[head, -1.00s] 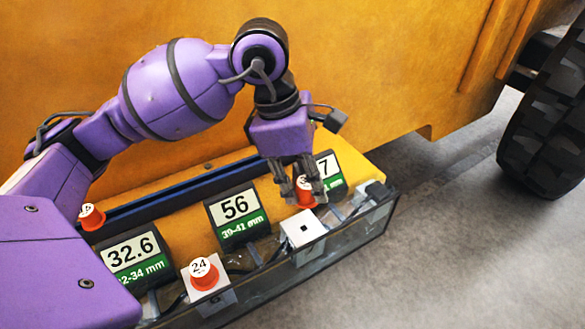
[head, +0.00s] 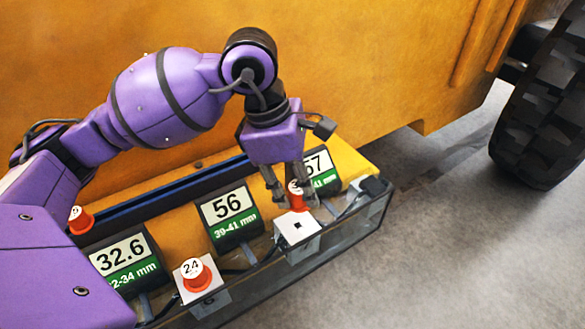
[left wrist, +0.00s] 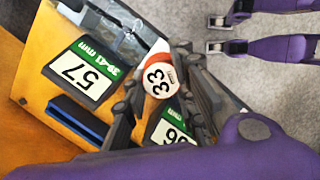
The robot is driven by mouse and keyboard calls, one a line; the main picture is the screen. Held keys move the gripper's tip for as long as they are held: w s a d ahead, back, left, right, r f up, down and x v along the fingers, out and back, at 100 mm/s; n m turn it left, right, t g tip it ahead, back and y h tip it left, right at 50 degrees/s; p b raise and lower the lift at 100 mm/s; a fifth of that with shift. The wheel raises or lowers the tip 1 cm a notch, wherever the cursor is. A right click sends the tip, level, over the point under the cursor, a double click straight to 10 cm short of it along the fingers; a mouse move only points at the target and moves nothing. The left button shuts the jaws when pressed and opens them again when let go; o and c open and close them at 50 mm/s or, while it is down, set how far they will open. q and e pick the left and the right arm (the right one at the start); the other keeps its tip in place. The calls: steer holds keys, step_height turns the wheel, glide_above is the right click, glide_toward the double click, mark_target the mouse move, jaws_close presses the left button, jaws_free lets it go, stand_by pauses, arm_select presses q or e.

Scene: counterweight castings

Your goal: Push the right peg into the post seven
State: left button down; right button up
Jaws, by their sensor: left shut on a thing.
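My left gripper (head: 295,201) is shut on an orange peg with a white top (head: 297,203). In the left wrist view the peg (left wrist: 158,76) reads 33 and sits between the fingers (left wrist: 160,88). In the head view the peg is just behind a white block with a dark square hole (head: 310,238), beside the 57 label (head: 325,181). The fingers partly cover the peg, and its lower end is hidden, so I cannot tell whether it touches the block. My right gripper is not in view.
An orange peg marked 24 (head: 198,277) stands on another white block at the front. A further orange peg (head: 80,222) is at the left. Labels 32.6 (head: 122,264) and 56 (head: 228,207) stand on the yellow surface. A clear-walled trough edge runs along the front.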

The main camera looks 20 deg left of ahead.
mark_target(297, 199)
arm_select(q)
step_height(297, 199, down, 3)
steer(key=shift+b, duration=0.55)
steer(key=shift+f, duration=0.35)
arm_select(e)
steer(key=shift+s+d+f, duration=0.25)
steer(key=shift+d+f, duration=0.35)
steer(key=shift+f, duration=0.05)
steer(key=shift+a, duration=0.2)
arm_select(q)
steer(key=shift+b, duration=0.35)
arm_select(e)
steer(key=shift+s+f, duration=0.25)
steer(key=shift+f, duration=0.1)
arm_select(q)
steer(key=shift+f+b, duration=1.15)
steer(key=shift+f, duration=0.9)
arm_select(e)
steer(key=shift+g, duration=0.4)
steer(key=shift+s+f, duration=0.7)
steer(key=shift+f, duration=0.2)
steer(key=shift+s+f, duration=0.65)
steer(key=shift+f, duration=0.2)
arm_select(q)
steer(key=c, duration=1.4)
jaws_free()
steer(key=shift+o, duration=0.2)
